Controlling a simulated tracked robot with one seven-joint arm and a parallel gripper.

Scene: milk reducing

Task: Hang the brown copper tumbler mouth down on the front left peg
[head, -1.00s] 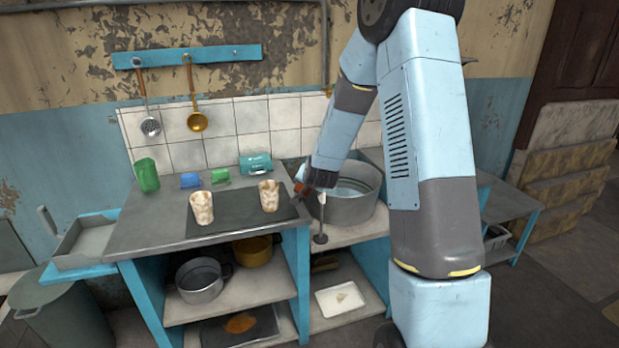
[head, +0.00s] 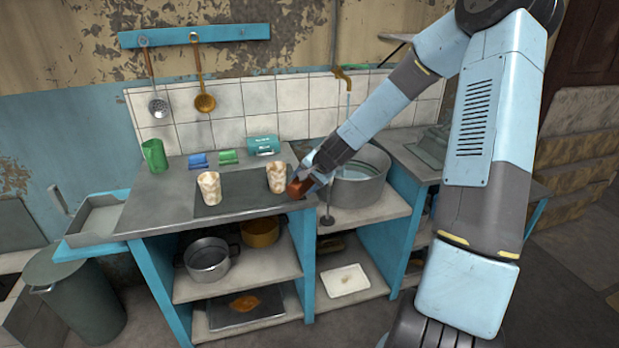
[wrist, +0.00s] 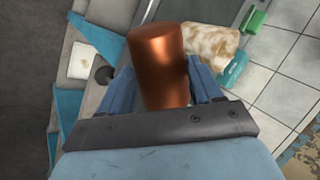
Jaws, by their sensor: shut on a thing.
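The brown copper tumbler (head: 299,188) is in my gripper (head: 308,180) at the right front of the counter, just right of a mottled cream cup (head: 277,178). In the wrist view the copper tumbler (wrist: 158,65) lies between the two blue fingers of my gripper (wrist: 155,85), which is shut on it. The tumbler looks tilted; I cannot tell which end is its mouth. Another mottled cup (head: 209,188) stands further left on the dark mat (head: 240,190). I cannot make out any bare peg in these views.
A grey metal basin (head: 360,180) stands right of the gripper under a tap (head: 343,75). A green cup (head: 154,155), blue and green small items, and a teal container (head: 262,145) line the back. The mat between the mottled cups is clear.

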